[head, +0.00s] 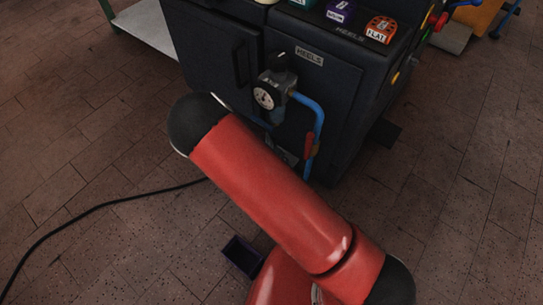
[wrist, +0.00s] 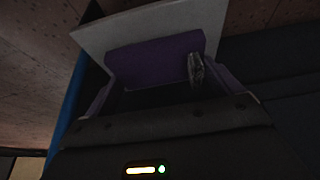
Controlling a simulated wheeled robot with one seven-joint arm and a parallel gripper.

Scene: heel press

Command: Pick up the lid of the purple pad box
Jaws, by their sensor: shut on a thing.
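In the wrist view, my gripper (wrist: 195,70) is shut on a purple piece (wrist: 145,57), which looks like the lid of the purple pad box. The piece fills the space in front of the dark gripper body, and a pale flat panel shows behind its upper edge. In the head view, a purple box (head: 340,13) with a white label stands on top of the dark machine, cut by the top edge. A small dark purple open box (head: 242,257) lies on the floor beside my red arm. My gripper is not visible in the head view.
The dark heel press (head: 230,60) stands ahead, with a gauge (head: 264,97) and a blue hose (head: 318,115) on its front. An orange FLAT box (head: 380,29) sits on its top. A black cable (head: 95,208) crosses the brick floor at left.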

